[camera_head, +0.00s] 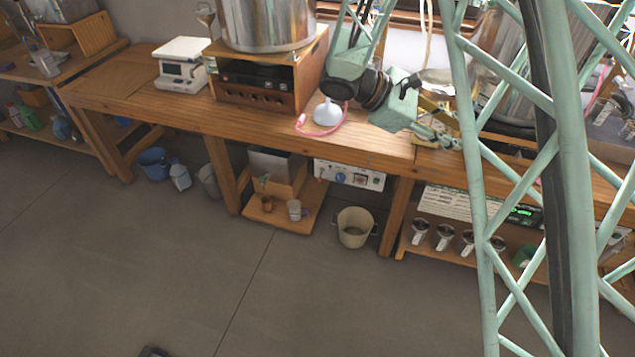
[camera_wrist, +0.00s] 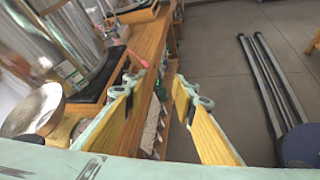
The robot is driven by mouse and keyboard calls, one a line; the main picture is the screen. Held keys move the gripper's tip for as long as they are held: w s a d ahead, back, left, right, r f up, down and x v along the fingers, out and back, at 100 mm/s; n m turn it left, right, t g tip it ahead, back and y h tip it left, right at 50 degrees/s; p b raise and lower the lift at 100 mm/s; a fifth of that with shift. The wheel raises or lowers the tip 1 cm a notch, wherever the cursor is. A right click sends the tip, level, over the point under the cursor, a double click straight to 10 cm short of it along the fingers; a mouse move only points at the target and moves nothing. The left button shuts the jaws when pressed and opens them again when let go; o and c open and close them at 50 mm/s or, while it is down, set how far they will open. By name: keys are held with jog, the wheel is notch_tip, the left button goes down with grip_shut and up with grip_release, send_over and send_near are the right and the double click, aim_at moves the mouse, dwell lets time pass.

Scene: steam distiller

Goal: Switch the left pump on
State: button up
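No pump is clearly labelled in view. A white control panel (camera_head: 350,175) with a blue dial and small knobs sits under the bench, left of a table leg. A second unit with a lit green display (camera_head: 522,212) sits under the bench to its right, partly hidden by my lattice arm. Green light also shows between my fingers in the wrist view. My gripper (camera_head: 446,138) is above the bench's front edge, above and right of the white panel. In the wrist view my gripper (camera_wrist: 162,88) has its two yellow-padded fingers spread, with nothing held between them.
The wooden bench (camera_head: 150,105) carries a steel vessel (camera_head: 267,22), a white balance (camera_head: 182,62) and a pink tube (camera_head: 318,131). A beige bucket (camera_head: 354,228) stands on the floor below the white panel. Several metal cups line the right lower shelf.

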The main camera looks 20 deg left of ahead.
jog(key=w+a+f+n+t+p, duration=0.1)
jog(key=w+a+f+n+t, duration=0.2)
jog(key=a+f, duration=0.45)
jog(key=w+a+f+n+t+y, duration=0.15)
jog(key=a+f+n, duration=0.25)
jog(key=a+f, duration=0.4)
jog(key=w+a+f+n+t+p, duration=0.1)
jog(key=w+a+f+n+t, duration=0.25)
jog(key=a+f, duration=0.4)
jog(key=s+a+f+n+t+y, duration=0.2)
jog(key=s+a+f+n+y, duration=0.2)
jog(key=a+f, duration=0.6)
jog(key=s+a+f+n+t+y+p, duration=0.1)
jog(key=s+a+f+n+t+y, duration=0.2)
jog(key=a+f, duration=0.7)
notch_tip(320, 180, down, 3)
jog(key=s+n, duration=0.2)
jog(key=shift+s+a+r+y+p, duration=0.15)
jog(key=shift+s+a+y+p, duration=0.15)
jog(key=shift+s+y, duration=0.1)
jog(key=shift+w, duration=0.1)
jog(key=w+d+b, duration=0.1)
jog(key=w+d, duration=0.1)
jog(key=w, duration=1.1)
jog(key=shift+w+b, duration=0.2)
jog(key=shift+b, duration=0.1)
jog(key=c, duration=0.8)
